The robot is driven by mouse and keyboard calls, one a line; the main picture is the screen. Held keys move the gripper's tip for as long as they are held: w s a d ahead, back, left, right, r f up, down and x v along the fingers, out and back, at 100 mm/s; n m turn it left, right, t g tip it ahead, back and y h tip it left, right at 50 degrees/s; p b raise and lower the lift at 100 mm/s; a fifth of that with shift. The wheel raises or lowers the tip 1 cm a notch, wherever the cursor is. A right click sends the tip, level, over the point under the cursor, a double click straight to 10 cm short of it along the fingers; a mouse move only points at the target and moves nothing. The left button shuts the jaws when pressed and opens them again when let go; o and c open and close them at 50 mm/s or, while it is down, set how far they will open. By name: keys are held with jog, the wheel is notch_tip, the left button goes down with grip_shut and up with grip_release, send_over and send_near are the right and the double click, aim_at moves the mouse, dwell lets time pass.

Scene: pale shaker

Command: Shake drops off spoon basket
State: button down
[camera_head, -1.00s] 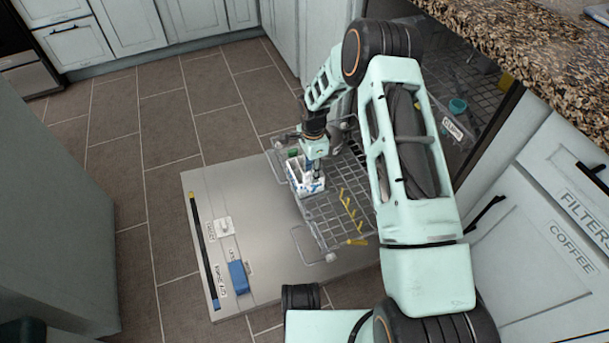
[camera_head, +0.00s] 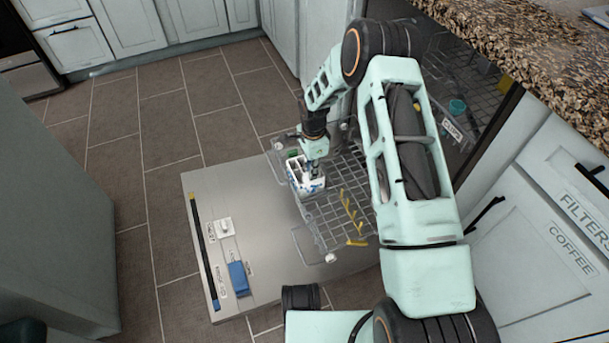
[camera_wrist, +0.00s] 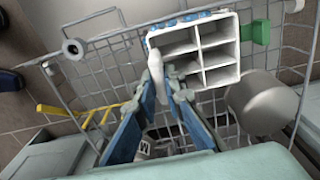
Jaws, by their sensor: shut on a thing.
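The white spoon basket (camera_head: 300,187) sits over the left part of the wire rack, below my gripper (camera_head: 315,170). In the wrist view the basket (camera_wrist: 222,75) shows several open compartments, with no spoon visible in them. Blue marks show along its far rim; I cannot tell if they are drops. My gripper (camera_wrist: 164,80) has its blue fingers closed on a white upright part at the basket's left side. A green piece (camera_wrist: 257,32) sticks out at the basket's right. I cannot tell whether the basket touches the rack.
The wire rack (camera_head: 322,232) is pulled out above the open dishwasher door (camera_head: 262,215), with yellow tines (camera_head: 350,210) near its front. A grey round item (camera_wrist: 268,104) lies in the rack beside the basket.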

jog(key=shift+r+p, duration=0.35)
jog(key=shift+r, duration=0.35)
notch_tip(320, 180, up, 10)
jog(key=p, duration=0.5)
jog(key=shift+r+p, duration=0.15)
jog(key=shift+p, duration=0.2)
dwell(0.5)
dwell(0.3)
jog(key=d, duration=0.1)
jog(key=w+d, duration=0.1)
jog(key=d, duration=0.1)
jog(key=shift+d, duration=0.2)
jog(key=s+a, duration=0.1)
jog(key=a, duration=0.5)
jog(key=shift+s+a+b, duration=0.35)
jog(key=shift+a+b, duration=0.05)
